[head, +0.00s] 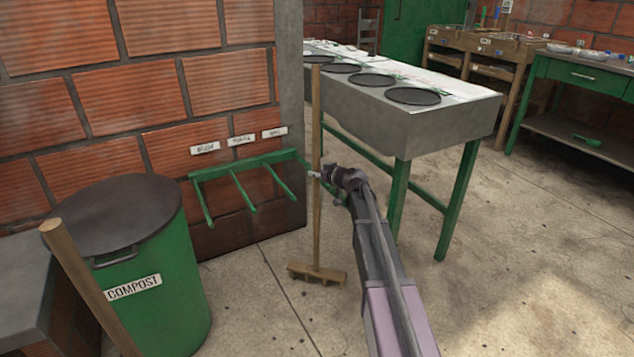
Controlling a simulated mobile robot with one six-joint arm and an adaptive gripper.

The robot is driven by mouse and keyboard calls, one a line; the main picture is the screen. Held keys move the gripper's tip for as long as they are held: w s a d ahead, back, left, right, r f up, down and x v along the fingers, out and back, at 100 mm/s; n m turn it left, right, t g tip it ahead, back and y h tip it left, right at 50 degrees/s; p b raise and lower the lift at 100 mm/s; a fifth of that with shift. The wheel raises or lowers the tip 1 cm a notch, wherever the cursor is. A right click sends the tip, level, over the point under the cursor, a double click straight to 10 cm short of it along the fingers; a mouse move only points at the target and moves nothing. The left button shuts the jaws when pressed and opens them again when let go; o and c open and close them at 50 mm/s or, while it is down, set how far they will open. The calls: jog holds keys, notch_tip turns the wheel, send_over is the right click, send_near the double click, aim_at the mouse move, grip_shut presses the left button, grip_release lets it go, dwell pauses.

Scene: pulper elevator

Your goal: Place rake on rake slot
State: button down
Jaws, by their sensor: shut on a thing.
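The rake (316,232) has a long wooden handle and a short wooden crosspiece at its lower end. It stands nearly upright in the middle of the head view. My gripper (322,175) is shut on the handle, about halfway up. The jaws are small here and partly hidden by the wrist. A green rack (235,171) with several prongs sticks out from the brick wall, left of the rake. Its prongs look empty. Three white labels (241,140) are on the wall above it; their writing is hard to read. The rake is apart from the prongs, near the rack's right end.
A green compost bin (160,275) with a dark lid stands left of the rack. Another wooden pole (85,285) leans at the lower left. A concrete table (455,127) on green legs stands behind my arm to the right. Open floor (530,270) lies at the right.

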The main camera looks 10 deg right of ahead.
aim_at(317, 180)
jog(key=shift+f+b, duration=1.75)
jog(key=shift+c, duration=2.1)
grip_release()
jog(key=shift+s+r, duration=0.1)
jog(key=shift+s, duration=0.05)
jog(key=p+v, duration=0.3)
jog(key=v, duration=0.8)
jog(key=shift+s+d+p, duration=0.3)
jog(key=shift+a, duration=0.1)
